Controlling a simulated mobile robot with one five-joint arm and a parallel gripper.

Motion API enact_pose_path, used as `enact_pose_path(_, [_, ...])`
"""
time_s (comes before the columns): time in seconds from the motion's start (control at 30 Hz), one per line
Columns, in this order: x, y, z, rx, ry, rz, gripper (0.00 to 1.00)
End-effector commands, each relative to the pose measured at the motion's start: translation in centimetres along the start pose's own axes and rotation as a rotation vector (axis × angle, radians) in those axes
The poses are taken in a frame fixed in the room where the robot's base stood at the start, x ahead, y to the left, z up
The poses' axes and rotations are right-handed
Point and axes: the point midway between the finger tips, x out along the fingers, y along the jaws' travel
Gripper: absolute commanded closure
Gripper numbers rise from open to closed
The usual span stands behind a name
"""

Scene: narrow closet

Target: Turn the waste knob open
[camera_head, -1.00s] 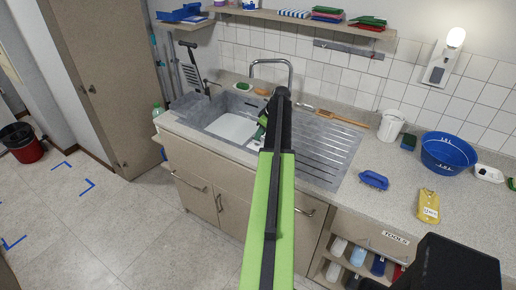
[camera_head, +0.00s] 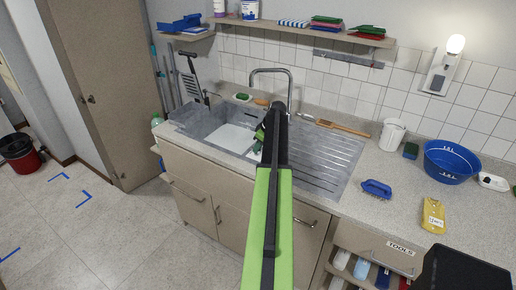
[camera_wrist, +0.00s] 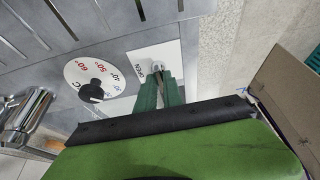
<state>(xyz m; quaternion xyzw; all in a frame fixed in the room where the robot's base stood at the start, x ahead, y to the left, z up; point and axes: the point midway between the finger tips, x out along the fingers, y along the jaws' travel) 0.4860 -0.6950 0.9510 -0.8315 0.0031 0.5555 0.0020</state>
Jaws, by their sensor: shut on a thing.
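In the wrist view, the waste knob (camera_wrist: 157,67) is a small grey metal piece on a white plate (camera_wrist: 142,60) marked OPEN. The green fingers of my gripper (camera_wrist: 158,82) are shut on it, one on each side, and partly hide it. In the head view, my gripper (camera_head: 260,134) is at the sink (camera_head: 205,121), by the basin's right side. My arm hides the waste knob there.
The chrome tap (camera_head: 288,85) arches behind my arm, and its body (camera_wrist: 28,112) is close on the left in the wrist view. A wooden brush (camera_head: 340,127) lies behind the drainer.

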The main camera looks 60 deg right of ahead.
Motion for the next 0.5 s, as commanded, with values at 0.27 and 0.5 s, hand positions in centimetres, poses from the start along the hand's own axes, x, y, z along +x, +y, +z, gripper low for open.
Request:
enact_pose_path(0.27, [-0.02, -0.09, 0.11, 0.041, -0.001, 0.017, 1.00])
enact_pose_path(0.5, [-0.02, -0.25, 0.12, 0.176, -0.001, 0.075, 1.00])
